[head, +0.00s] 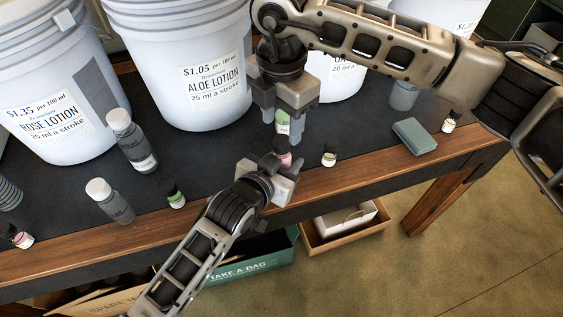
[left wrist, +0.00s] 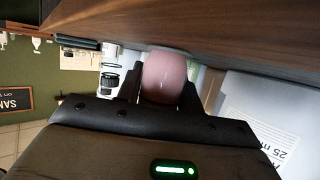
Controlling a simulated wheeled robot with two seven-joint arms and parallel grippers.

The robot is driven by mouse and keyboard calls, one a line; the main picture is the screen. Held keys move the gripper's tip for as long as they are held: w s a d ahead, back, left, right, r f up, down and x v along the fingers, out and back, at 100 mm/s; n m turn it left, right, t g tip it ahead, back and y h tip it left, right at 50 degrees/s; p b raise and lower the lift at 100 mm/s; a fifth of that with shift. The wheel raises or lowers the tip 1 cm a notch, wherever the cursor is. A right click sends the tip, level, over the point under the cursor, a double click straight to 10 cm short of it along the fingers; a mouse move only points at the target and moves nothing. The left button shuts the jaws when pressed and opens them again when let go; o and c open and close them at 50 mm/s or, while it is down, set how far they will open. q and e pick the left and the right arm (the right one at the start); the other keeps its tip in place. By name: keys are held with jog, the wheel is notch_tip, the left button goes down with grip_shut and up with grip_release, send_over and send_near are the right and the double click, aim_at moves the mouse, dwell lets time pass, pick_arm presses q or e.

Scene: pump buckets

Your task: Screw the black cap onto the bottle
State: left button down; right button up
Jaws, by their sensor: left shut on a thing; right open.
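A small pink bottle (head: 284,160) is between the fingers of my left gripper (head: 283,168), near the front edge of the table. It fills the jaws in the left wrist view (left wrist: 165,77). My right gripper (head: 290,125) points down just above it, open. A small dark patch shows between the pink bottle and the right fingers; I cannot tell if it is the black cap or whether it touches the bottle. A green-labelled item (head: 282,117) shows by the right fingers, partly hidden.
Large white buckets, rose lotion (head: 60,90) and aloe lotion (head: 190,50), stand behind. White-capped bottles (head: 132,140) and small black-capped bottles (head: 330,155) stand around. A grey-green block (head: 415,136) lies on the right of the dark tabletop (head: 225,158). Boxes sit below the table.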

jog(key=shift+r, duration=0.3)
jog(key=shift+c, duration=0.3)
